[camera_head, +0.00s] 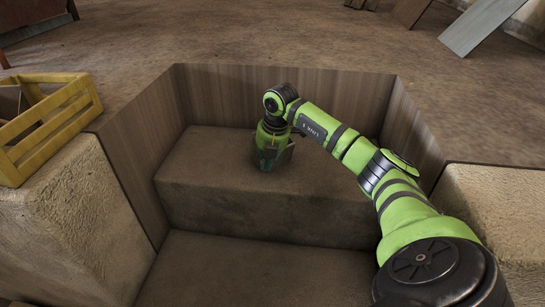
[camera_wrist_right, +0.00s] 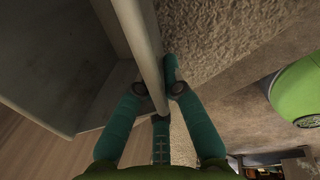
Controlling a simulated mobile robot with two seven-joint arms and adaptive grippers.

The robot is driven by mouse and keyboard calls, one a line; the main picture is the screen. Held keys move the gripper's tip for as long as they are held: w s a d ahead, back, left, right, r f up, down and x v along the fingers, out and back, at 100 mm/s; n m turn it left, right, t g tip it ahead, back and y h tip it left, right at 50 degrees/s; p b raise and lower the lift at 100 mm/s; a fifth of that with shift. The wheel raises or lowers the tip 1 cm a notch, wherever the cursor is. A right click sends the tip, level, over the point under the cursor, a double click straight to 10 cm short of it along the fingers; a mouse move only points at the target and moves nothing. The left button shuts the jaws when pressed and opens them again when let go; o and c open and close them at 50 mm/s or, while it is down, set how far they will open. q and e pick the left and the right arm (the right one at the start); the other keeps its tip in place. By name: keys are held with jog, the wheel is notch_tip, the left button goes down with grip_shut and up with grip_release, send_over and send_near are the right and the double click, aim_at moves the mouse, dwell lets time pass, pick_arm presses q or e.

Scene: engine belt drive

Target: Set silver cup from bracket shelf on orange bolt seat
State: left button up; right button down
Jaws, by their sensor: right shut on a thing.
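My right gripper (camera_head: 268,160) is low over the raised stone step in the middle of the head view, its teal fingers pointing down. In the right wrist view the fingers (camera_wrist_right: 160,95) are shut on the pale edge of a grey, thin-walled thing (camera_wrist_right: 65,60). In the head view a small grey part of it (camera_head: 284,157) shows beside the fingers, mostly hidden by the gripper. I cannot tell whether it is the silver cup. I cannot make out a bracket shelf or an orange bolt seat. My left gripper is not in view.
The stone step (camera_head: 230,205) lies in a recess with wood-grained walls (camera_head: 235,95). A yellow crate (camera_head: 50,125) stands on the left stone block (camera_head: 60,220). Boards (camera_head: 480,28) lean at the top right. The step is bare around the gripper.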

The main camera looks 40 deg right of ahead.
jog(key=shift+f, duration=0.1)
jog(key=c, duration=1.7)
grip_release()
jog(key=o, duration=0.3)
jog(key=shift+o, duration=0.2)
